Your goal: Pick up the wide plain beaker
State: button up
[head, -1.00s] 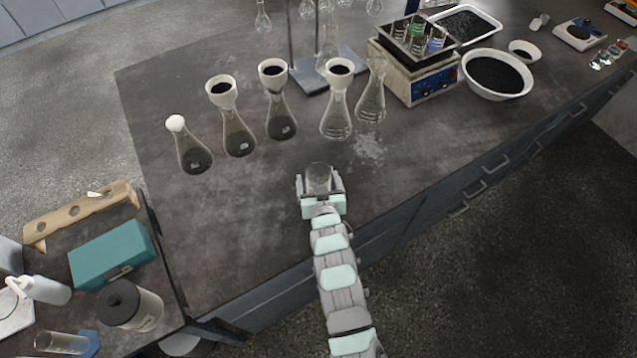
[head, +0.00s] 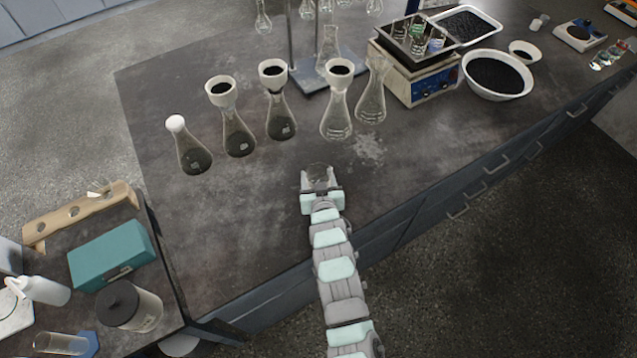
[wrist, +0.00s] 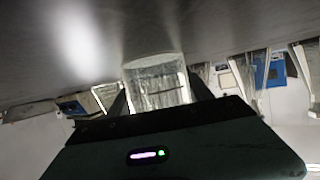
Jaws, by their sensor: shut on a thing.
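The wide plain beaker (head: 318,171) is a clear, empty-looking glass near the front edge of the dark bench in the head view. My gripper (head: 320,184) is shut on it, with one finger on each side. In the wrist view the beaker (wrist: 157,82) shows between the two dark fingers, close to the dark bench surface, which appears at the top. I cannot tell whether its base touches the bench. My gripper's body hides the beaker's near part in the head view.
Several conical flasks stand behind the beaker, the nearest being a clear flask with a filter funnel (head: 337,118). A shaker box (head: 420,82) and a white basin (head: 497,75) stand at the back right. The bench to the left and right of the beaker is clear.

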jog(key=c, duration=0.6)
jog(key=shift+r, duration=0.15)
